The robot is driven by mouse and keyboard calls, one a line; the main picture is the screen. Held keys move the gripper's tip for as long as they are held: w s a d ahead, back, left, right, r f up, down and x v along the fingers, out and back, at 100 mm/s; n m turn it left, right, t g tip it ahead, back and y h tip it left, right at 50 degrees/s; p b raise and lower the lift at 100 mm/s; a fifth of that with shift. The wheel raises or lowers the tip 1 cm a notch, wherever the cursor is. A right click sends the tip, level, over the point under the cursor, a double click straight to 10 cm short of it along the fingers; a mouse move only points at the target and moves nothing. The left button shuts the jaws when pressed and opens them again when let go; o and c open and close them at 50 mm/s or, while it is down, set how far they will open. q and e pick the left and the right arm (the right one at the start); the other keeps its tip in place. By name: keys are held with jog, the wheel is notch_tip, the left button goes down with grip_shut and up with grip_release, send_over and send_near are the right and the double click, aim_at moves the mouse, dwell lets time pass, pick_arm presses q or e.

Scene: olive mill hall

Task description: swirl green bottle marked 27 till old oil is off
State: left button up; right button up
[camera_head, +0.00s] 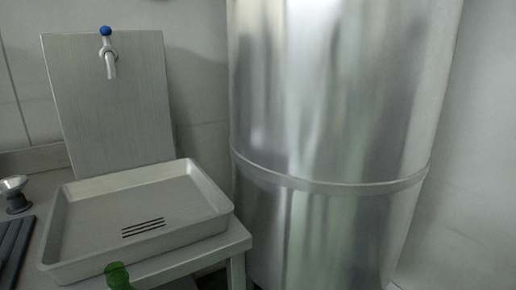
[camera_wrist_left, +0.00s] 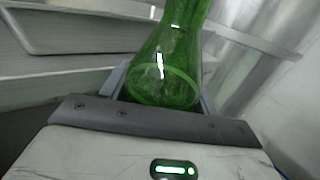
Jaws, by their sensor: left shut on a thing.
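The green glass bottle (camera_wrist_left: 172,60) is in the left wrist view, with its body between the fingers of my left gripper (camera_wrist_left: 162,92), which is shut on it. A pale curved line crosses the glass inside; I cannot tell whether it is an oil surface. No number 27 shows on the visible side. In the head view only the top of the green bottle (camera_head: 118,275) shows at the bottom edge, in front of the tray's near rim. The left gripper itself is below that picture. My right gripper is in neither view.
A shallow metal tray (camera_head: 85,266) with dark slots stands on a bench (camera_head: 236,240). Behind it a blue-topped tap (camera_head: 109,58) is on an upright panel (camera_head: 85,110). A large steel tank (camera_head: 330,110) stands to the right. A small metal knob-like object (camera_head: 14,186) is at far left.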

pick_arm(q)
jog(key=a, duration=0.6)
jog(key=d, duration=0.7)
jog(key=shift+d, duration=0.25)
